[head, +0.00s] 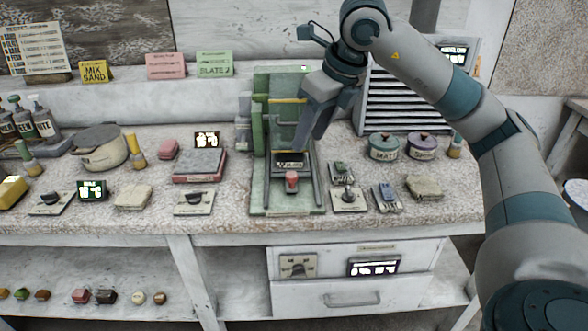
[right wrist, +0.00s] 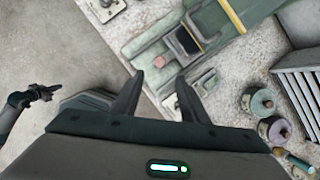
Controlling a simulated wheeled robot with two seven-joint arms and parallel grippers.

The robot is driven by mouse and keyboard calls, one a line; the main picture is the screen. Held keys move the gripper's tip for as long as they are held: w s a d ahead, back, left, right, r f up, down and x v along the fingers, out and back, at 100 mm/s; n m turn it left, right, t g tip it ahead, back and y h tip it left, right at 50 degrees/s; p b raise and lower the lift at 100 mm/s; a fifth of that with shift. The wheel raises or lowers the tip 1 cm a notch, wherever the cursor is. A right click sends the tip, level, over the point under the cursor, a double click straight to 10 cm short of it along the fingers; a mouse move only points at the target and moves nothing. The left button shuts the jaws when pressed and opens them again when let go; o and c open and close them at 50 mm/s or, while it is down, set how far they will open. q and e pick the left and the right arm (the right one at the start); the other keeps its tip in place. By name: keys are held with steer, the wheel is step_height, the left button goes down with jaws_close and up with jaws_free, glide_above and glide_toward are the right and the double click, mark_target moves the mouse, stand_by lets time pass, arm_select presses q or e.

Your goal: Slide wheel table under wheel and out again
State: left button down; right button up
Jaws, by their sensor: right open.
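A green machine (head: 262,192) stands mid-bench, with rails on its base. The wheel table (head: 289,164), a dark labelled plate, sits between the rails, with a red knob (head: 291,179) at its front. Both also show in the right wrist view: the table (right wrist: 187,41) and the knob (right wrist: 160,62). My right gripper (head: 309,142) is open and empty, above and behind the knob in the head view. Its two fingers (right wrist: 159,88) stand apart in the wrist view. I cannot make out the wheel; my gripper and arm cover part of the machine. My left gripper (right wrist: 46,92) seems to show small at the left edge.
Switch plates (head: 348,200) and small blocks (head: 387,198) lie right of the machine. Lidded pots (head: 384,147) stand farther right, before a louvred panel (head: 400,100). A grey-red box (head: 200,165) and a lever plate (head: 194,203) lie left. A drawer (head: 350,298) is below.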

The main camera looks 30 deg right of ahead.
mark_target(292, 173)
steer(key=x, duration=1.2)
steer(key=shift+w+f, duration=0.1)
steer(key=shift+w, duration=0.05)
jaws_close()
